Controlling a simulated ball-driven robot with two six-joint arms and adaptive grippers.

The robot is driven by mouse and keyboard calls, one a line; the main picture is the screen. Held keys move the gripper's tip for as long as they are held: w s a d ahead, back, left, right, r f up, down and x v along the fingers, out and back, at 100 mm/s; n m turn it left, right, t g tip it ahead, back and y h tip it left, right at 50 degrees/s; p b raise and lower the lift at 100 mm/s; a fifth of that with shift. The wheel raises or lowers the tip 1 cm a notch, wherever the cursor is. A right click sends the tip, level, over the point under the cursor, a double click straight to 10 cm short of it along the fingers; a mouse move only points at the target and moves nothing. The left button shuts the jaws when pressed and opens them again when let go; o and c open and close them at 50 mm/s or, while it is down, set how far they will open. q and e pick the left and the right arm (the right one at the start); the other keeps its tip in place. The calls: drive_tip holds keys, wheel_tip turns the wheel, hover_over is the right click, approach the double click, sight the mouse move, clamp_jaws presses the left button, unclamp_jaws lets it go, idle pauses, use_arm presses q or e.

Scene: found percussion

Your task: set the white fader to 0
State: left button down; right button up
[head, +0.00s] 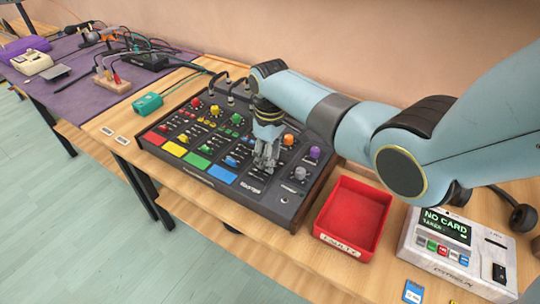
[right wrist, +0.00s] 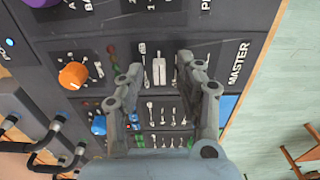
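The mixer (head: 210,196) is a dark console with wooden sides, coloured knobs and coloured pads. My right gripper (head: 265,162) is down over its master section. In the right wrist view, my right gripper (right wrist: 160,64) is open, with its two fingers on either side of the white fader (right wrist: 158,71) beside the MASTER lettering. Gaps show between the fader cap and both fingers. In the head view, the gripper hides the fader. Whether the fingertips touch the panel is unclear. My left gripper is not in view.
An orange knob (right wrist: 73,75) lies close to the gripper. A red tray (head: 354,215) stands right of the mixer, with a white device (head: 458,254) reading NO CARD farther right. A teal box (head: 147,104) and cables lie to the left.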

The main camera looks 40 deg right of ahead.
drive_tip(key=shift+r, duration=0.1)
drive_tip(key=shift+r, duration=0.35)
wheel_tip(320, 180, up, 11)
idle(0.6)
